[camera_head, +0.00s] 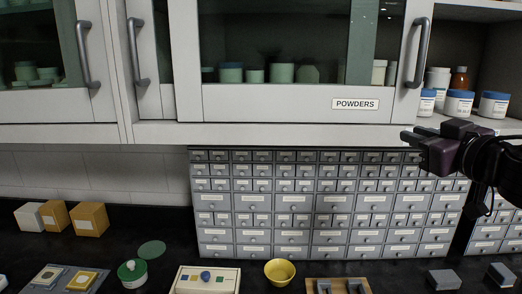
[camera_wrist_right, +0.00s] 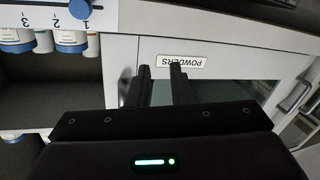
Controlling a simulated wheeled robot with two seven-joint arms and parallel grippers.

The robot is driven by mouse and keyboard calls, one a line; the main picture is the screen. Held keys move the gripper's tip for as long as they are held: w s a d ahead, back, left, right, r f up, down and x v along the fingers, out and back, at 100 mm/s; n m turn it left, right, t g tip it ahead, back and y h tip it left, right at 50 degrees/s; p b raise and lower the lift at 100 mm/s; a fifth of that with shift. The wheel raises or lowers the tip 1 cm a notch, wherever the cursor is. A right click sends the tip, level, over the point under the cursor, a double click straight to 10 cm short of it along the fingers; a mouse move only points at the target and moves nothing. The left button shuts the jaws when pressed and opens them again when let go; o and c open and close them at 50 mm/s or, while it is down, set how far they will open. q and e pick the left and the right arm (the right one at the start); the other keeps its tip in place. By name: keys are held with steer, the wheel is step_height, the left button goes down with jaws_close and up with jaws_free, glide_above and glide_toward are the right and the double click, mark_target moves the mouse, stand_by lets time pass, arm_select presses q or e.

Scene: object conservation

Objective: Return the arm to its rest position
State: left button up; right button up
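My right arm comes in from the right edge of the head view. Its gripper (camera_head: 408,138) is in front of the right part of the wall cabinet, just below the lower edge of its doors, with the fingers pointing left. In the right wrist view the two dark fingers (camera_wrist_right: 162,78) stand apart with a gap between them. Nothing is held between them. The cabinet front with the POWDERS label (camera_head: 355,104) lies beyond the fingertips and shows upside down in the wrist view. My left gripper is not in view.
An open shelf with blue-lidded jars (camera_head: 459,103) is just above the right gripper. A drawer cabinet (camera_head: 330,202) stands below. The counter holds a yellow bowl (camera_head: 280,273), a green-lidded jar (camera_head: 132,273), boxes (camera_head: 89,220) and dark blocks (camera_head: 444,279).

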steer(key=a+f+m+g+h, duration=0.15)
steer(key=a+f, duration=0.25)
steer(key=f, duration=0.9)
steer(key=a+f+g+h, duration=0.1)
steer(key=a+f+g, duration=0.15)
steer(key=f, duration=1.05)
steer(key=s+a+f+g, duration=0.4)
steer(key=s+f+g, duration=0.1)
steer(key=s+f, duration=0.55)
steer(key=s+a+f+g, duration=0.4)
steer(key=s+f+g, duration=0.1)
steer(key=s+f, duration=0.6)
step_height(320, 180, down, 27)
steer(key=s+g, duration=0.1)
steer(key=s, duration=0.1)
steer(key=s+d+f, duration=0.2)
steer(key=s+f, duration=0.8)
steer(key=s+d+f+g, duration=0.1)
steer(key=s+d+f, duration=0.1)
steer(key=s+f, duration=0.8)
steer(key=shift+f, duration=0.25)
